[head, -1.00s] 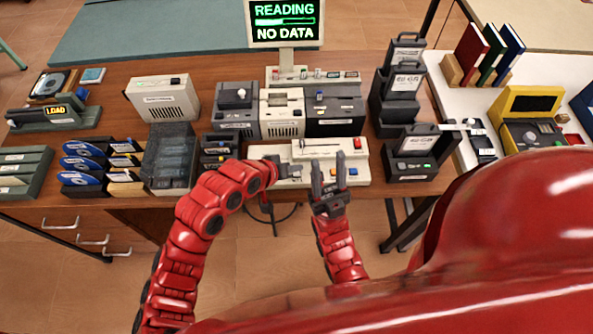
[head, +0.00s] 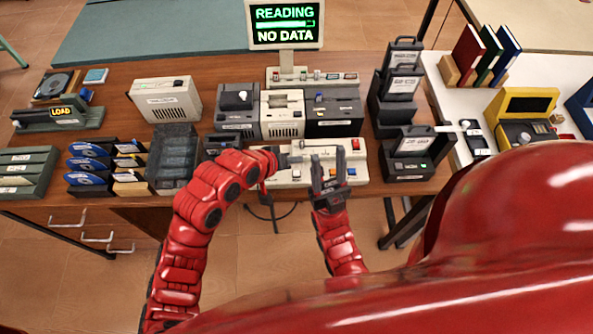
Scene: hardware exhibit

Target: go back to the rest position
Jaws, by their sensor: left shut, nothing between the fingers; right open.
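My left gripper (head: 285,159) is shut and empty, pointing right over the left part of a white console (head: 295,178) at the table's front edge. I cannot tell whether it touches the console. My red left arm curves up from the bottom left. My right gripper (head: 328,165) is open and empty, its two fingers pointing up in the picture in front of the console. The fingers hide part of the console.
The brown table (head: 115,122) bears grey device boxes, a monitor (head: 284,24) reading "READING NO DATA", a rack of blue discs (head: 88,163) and black units (head: 397,95). A white table (head: 455,105) with books stands right. Floor shows in front.

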